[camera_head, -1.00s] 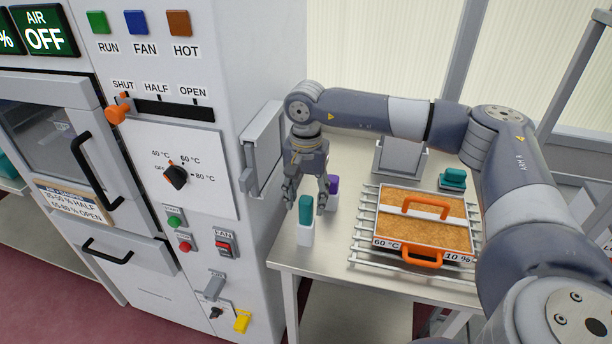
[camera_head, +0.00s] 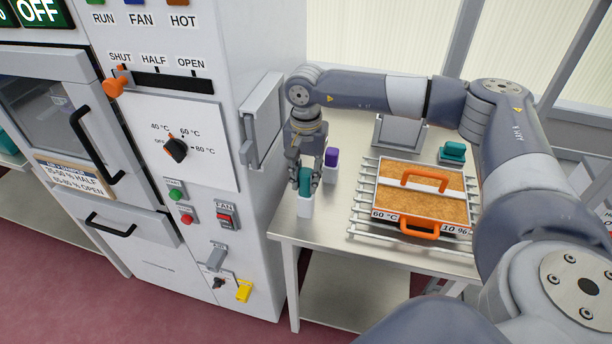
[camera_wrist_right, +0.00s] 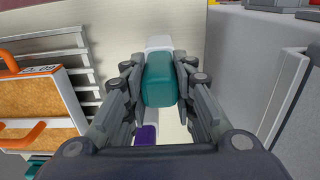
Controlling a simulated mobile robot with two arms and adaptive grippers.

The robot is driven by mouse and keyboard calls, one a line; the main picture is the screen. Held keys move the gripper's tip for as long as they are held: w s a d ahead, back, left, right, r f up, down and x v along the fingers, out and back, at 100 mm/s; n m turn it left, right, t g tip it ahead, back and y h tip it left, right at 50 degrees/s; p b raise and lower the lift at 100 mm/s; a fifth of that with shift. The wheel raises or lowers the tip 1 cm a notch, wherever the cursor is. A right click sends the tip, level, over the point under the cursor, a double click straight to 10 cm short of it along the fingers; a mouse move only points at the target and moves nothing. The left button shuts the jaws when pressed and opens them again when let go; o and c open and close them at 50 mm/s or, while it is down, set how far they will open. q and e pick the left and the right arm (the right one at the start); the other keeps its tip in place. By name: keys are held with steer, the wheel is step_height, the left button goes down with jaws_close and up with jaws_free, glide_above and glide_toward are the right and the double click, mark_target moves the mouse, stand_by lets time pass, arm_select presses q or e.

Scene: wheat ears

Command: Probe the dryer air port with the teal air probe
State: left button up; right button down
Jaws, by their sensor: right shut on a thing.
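The teal air probe (camera_head: 305,182) stands upright in a white holder (camera_head: 305,206) near the left edge of the side table. My right gripper (camera_head: 305,185) points down and is shut on the probe. In the right wrist view the teal probe (camera_wrist_right: 160,80) sits between the two fingers, with its white holder (camera_wrist_right: 159,43) behind it. The dryer (camera_head: 170,150) is the white cabinet at left. A small grey flap or cover (camera_head: 217,257) shows low on its front, and I cannot tell whether the air port is behind it. My left gripper is not in view.
A purple-topped probe (camera_head: 332,157) stands in another holder just behind. A tray of grain (camera_head: 420,210) with orange handles lies on a rack to the right. A teal object (camera_head: 453,152) sits on the table's far right. A grey-framed bracket (camera_head: 262,135) juts from the dryer's side.

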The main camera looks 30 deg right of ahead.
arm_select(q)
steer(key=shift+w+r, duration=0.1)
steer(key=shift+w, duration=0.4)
arm_select(e)
steer(key=shift+r, duration=0.15)
arm_select(q)
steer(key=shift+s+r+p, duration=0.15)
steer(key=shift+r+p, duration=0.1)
steer(key=shift+p, duration=0.05)
arm_select(e)
steer(key=shift+r, duration=0.5)
steer(key=c, duration=2.2)
jaws_free()
jaws_close()
steer(key=shift+r+p, duration=1.8)
steer(key=shift+r, duration=1.4)
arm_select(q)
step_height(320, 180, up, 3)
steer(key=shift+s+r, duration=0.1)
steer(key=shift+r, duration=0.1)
